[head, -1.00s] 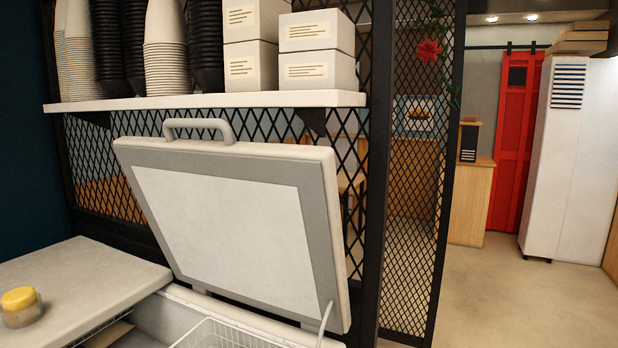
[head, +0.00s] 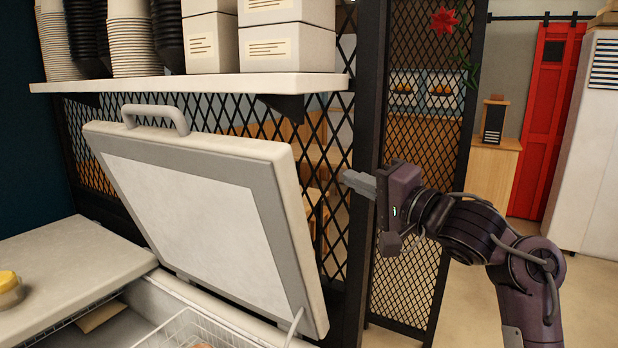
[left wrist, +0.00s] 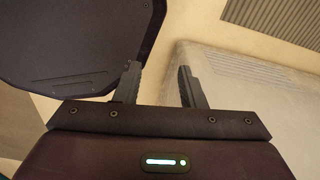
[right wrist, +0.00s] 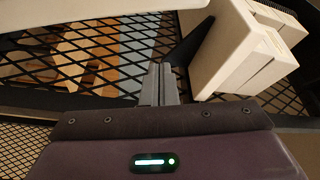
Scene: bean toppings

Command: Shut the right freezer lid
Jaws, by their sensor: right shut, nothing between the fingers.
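The right freezer lid (head: 190,215) stands open and tilted back toward the mesh partition in the head view. It is a thick cream slab with a pale inner panel, and its grey handle (head: 155,118) is at the top edge. My right gripper (head: 347,180) is to the right of the lid, near its upper right corner, apart from it in the picture. Its fingers are together and empty, and they also show in the right wrist view (right wrist: 160,82). My left gripper (left wrist: 159,82) is open and empty in the left wrist view, and is out of the head view.
Beside the open freezer well with a wire basket (head: 190,330), the left lid (head: 80,270) lies flat, bearing a yellow-topped jar (head: 8,288). A shelf (head: 200,85) with cups and boxes hangs above the open lid. The black mesh partition (head: 365,120) is behind.

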